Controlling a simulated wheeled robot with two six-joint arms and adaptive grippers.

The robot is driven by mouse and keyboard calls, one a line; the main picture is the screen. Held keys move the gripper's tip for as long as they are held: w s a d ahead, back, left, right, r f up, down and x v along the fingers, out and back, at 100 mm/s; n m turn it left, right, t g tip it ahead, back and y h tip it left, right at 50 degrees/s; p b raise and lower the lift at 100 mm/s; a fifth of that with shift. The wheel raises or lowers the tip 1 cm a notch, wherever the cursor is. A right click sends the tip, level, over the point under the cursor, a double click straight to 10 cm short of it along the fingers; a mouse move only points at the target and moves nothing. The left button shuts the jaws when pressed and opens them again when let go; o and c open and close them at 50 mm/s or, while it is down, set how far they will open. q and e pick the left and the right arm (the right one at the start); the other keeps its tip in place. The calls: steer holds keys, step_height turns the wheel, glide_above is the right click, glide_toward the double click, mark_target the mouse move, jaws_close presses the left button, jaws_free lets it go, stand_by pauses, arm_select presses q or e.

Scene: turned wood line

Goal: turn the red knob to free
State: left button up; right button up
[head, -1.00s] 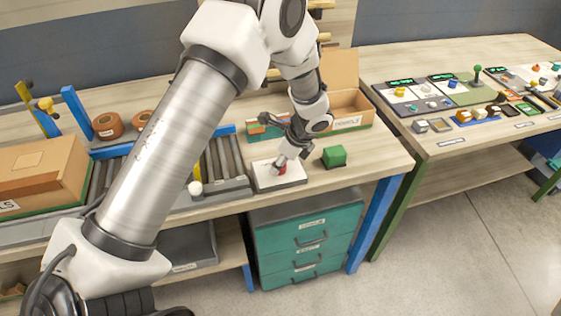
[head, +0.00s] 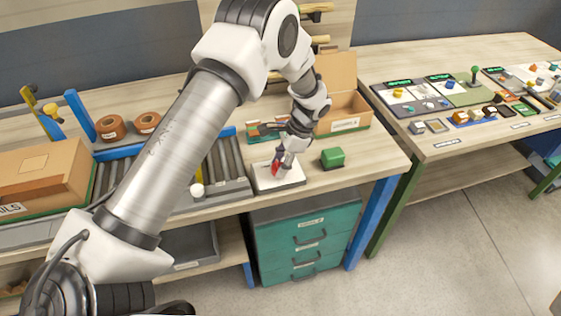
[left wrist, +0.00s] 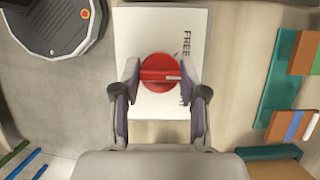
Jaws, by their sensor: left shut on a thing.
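The red knob (left wrist: 158,66) sits on a white plate (left wrist: 130,35) in the left wrist view. Its raised bar lies crosswise, with a white mark at the right end. The word FREE is printed on the plate to the upper right of the knob; the mark is not in line with it. My left gripper (left wrist: 160,78) is shut on the knob, one finger at each end of the bar. In the head view the knob (head: 275,168) shows partly beside my left gripper (head: 279,162), and the plate (head: 290,180) lies near the bench's front edge. My right gripper is not in view.
A green block (head: 332,157) stands just right of the plate. An open cardboard box (head: 345,108) is behind it, and a roller conveyor (head: 222,165) is to the left. A second bench (head: 450,145) with panels stands at the right.

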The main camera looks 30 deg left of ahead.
arm_select(q)
steer(key=n, duration=0.2)
steer(key=n+g+h, duration=0.1)
steer(key=n, duration=0.1)
steer(key=shift+s+a+f+n+h, duration=0.1)
steer(key=shift+f+n+h, duration=0.05)
steer(key=shift+n+h, duration=0.15)
steer(key=shift+a+n+h+p, duration=0.15)
steer(key=shift+n+h, duration=0.3)
steer(key=shift+n, duration=0.7)
steer(key=shift+d+n+h+p, duration=0.15)
steer(key=shift+n+h, duration=0.3)
steer(key=shift+n, duration=0.7)
steer(key=shift+a, duration=0.1)
steer(key=o, duration=1.1)
steer(key=shift+o, duration=0.2)
steer(key=shift+r, duration=0.2)
steer(key=v, duration=1.1)
steer(key=shift+w+r, duration=0.25)
steer(key=shift+w, duration=0.25)
